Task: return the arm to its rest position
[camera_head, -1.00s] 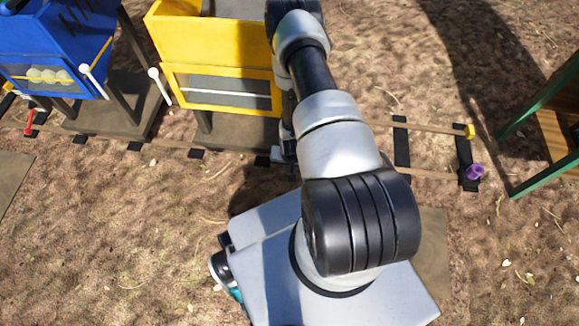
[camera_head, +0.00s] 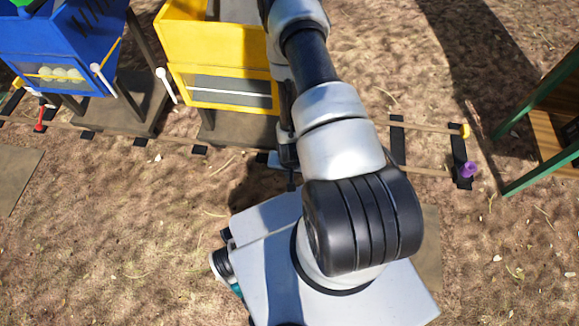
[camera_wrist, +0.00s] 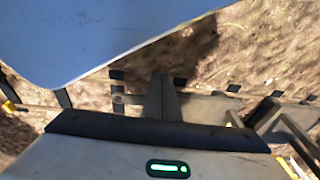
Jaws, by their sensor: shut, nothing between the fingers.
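My arm reaches up the middle of the head view from my grey base, bent at a black joint. Its far end passes in front of the yellow box (camera_head: 215,45) and runs out of the top of the picture. My gripper is not clear in the head view, as the arm hides it. In the wrist view my gripper (camera_wrist: 161,98) shows as a narrow grey pair of fingers, closed together and empty, above a body with a green light. The pale smooth panel at the top of that view appears to be part of my own body.
A blue box (camera_head: 75,40) stands left of the yellow one. White-knobbed levers (camera_head: 165,85) project in front. A low rail (camera_head: 110,138) with dark ties crosses the ground, with a purple piece (camera_head: 468,170) at right. A green frame (camera_head: 535,175) stands far right. Nearer ground is open.

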